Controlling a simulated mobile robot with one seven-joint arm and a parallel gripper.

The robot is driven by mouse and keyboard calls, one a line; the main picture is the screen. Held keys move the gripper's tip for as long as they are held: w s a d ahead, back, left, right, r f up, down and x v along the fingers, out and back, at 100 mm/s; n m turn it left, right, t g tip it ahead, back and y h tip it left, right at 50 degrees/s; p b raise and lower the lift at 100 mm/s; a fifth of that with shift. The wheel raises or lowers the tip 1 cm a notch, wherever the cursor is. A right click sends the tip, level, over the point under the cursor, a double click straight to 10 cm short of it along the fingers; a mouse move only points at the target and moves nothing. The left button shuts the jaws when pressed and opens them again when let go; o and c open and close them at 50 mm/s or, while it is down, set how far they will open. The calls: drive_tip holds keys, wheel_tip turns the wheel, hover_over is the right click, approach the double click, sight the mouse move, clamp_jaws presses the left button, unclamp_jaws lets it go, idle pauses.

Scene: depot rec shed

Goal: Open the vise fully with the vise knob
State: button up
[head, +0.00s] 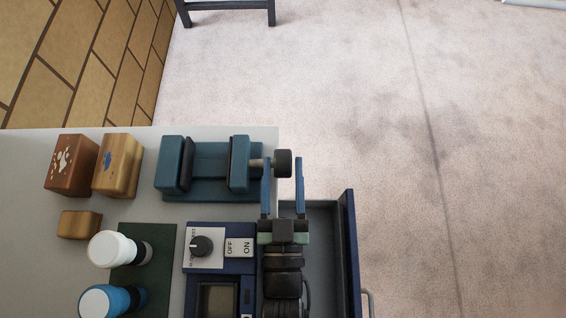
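The blue-teal vise (207,171) sits near the far edge of the grey bench top. Its two jaws stand apart with a gap between them. The dark round vise knob (283,163) sticks out to the right on a short shaft, past the bench's right edge. My gripper (283,172) points away from me toward the knob. Its two blue fingers are spread, one at the left by the shaft and one at the right of the knob. I cannot tell whether either finger touches the knob.
An open drawer (347,215) juts out right of the bench, below my arm. A blue device (219,240) with a dial and ON/OFF switches stands left of my arm. Two boxes (72,165), a small brass block (80,224), and white and blue bottles (107,248) stand left. Floor is clear at right.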

drive_tip(key=shift+o, duration=0.9)
drive_tip(key=shift+f, duration=0.1)
drive_tip(key=s+b, duration=0.1)
drive_tip(key=s, duration=1.2)
drive_tip(key=shift+f+b, duration=0.3)
drive_tip(key=shift+w, duration=0.1)
